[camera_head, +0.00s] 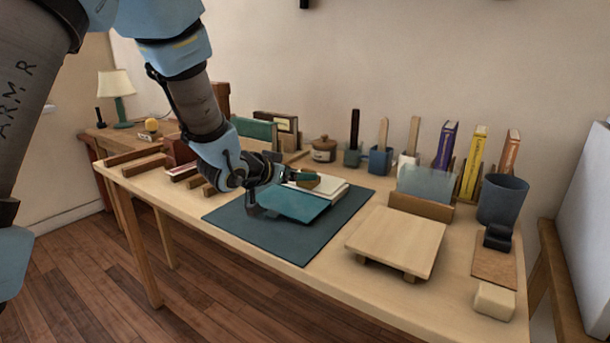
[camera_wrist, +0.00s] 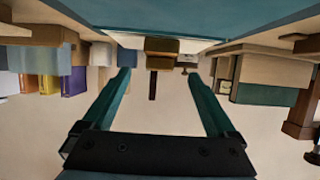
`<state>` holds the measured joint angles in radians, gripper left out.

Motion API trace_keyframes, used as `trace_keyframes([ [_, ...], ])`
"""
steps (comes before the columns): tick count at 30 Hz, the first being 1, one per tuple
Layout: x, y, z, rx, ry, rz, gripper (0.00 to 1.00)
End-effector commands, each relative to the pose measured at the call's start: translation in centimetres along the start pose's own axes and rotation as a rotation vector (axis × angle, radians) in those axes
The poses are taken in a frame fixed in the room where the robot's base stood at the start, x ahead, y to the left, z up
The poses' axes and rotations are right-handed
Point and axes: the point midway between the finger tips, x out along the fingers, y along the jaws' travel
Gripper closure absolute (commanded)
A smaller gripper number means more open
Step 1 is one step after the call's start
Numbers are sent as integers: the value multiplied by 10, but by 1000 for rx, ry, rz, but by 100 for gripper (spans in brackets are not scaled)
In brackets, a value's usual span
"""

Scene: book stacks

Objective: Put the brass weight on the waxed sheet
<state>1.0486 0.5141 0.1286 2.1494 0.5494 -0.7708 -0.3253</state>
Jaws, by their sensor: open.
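A small brass-brown block, seemingly the brass weight (camera_head: 309,184), is on a pale, flat stack (camera_head: 330,188) beside a teal book cover (camera_head: 290,205). In the upside-down wrist view, the block (camera_wrist: 161,47) appears straight ahead, between the fingers, with a pale strip (camera_wrist: 131,40) at its side. My gripper (camera_head: 301,177) is open, low over the teal cover, with its fingers close to the block; contact cannot be told. I cannot pick out the waxed sheet separately from the pale stack. My wrist and fingers partly hide the stack and cover.
A dark teal mat (camera_head: 300,242) lies under the book. To its right are a low wooden stand (camera_head: 398,240), a wooden block with a translucent panel (camera_head: 425,185) and a dark cup (camera_head: 502,199). A lidded pot (camera_head: 323,150) and upright books (camera_head: 470,162) stand behind.

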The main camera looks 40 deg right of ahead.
Motion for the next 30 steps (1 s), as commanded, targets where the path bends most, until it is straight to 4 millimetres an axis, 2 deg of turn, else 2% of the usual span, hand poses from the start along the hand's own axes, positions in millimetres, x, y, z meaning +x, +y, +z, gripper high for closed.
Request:
trace_keyframes([
  [3,-24,-1,0,-1,1,-2,8],
  [9,-48,0,0,0,1,0,8],
  [20,-54,-2,1,-1,-2,-5,8],
  [23,-64,-23,8,-19,-33,-59,8],
  [26,-94,-73,29,-72,-116,-191,8],
  [27,-112,-97,42,-106,-165,-261,8],
  [29,-149,-134,67,-171,-255,-373,8],
  [30,-177,-154,85,-225,-319,-446,8],
])
